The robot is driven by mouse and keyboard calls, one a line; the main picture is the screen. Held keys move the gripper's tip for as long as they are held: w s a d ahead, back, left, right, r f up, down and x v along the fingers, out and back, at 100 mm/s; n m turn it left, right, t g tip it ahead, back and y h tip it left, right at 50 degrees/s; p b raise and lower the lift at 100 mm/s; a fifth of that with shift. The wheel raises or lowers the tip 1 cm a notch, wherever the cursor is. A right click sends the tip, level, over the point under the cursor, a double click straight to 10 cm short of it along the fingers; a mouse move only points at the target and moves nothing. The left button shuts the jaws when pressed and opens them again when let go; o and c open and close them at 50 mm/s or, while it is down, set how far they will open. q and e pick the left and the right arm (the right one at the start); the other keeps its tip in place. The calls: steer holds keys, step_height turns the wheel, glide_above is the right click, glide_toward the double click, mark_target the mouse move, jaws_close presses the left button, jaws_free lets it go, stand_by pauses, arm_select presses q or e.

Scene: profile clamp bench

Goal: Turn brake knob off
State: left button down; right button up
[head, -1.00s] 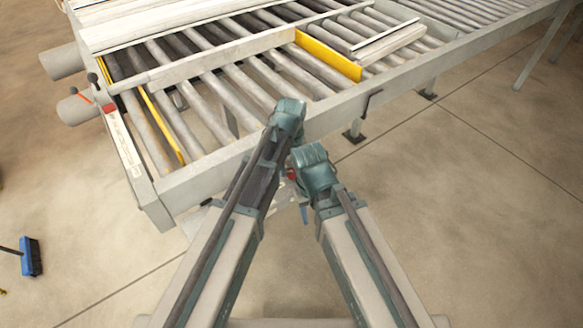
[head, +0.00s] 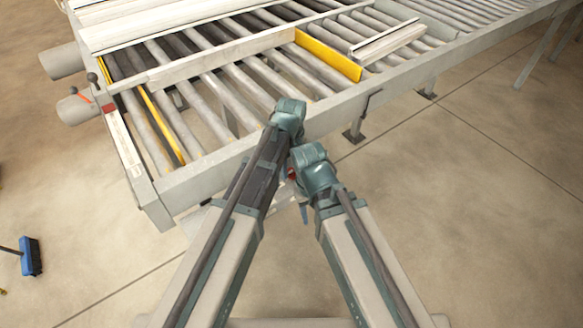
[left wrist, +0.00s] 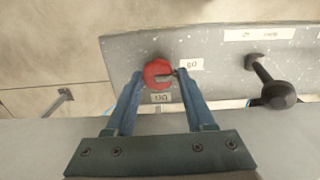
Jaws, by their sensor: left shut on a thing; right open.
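The red round brake knob (left wrist: 158,73) sits on a speckled grey panel (left wrist: 215,52) in the left wrist view. My left gripper (left wrist: 160,76) has its two blue fingers on either side of the knob, shut on it. In the head view the knob is mostly hidden by my arms. My right gripper (head: 304,212) is open, low beside the left arm, and largely hidden.
A black lever (left wrist: 270,85) with a ball end stands right of the knob, under a longer label (left wrist: 259,33). The roller bench (head: 215,85) fills the top of the head view, with a yellow stop (head: 328,55). A blue broom (head: 31,257) stands at left.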

mark_target(291, 171)
arm_select(q)
steer(key=shift+c, duration=1.3)
jaws_free()
step_height(291, 171, up, 14)
steer(key=p, duration=1.3)
steer(key=shift+p, duration=0.4)
steer(key=shift+f, duration=0.15)
steer(key=shift+a, duration=0.1)
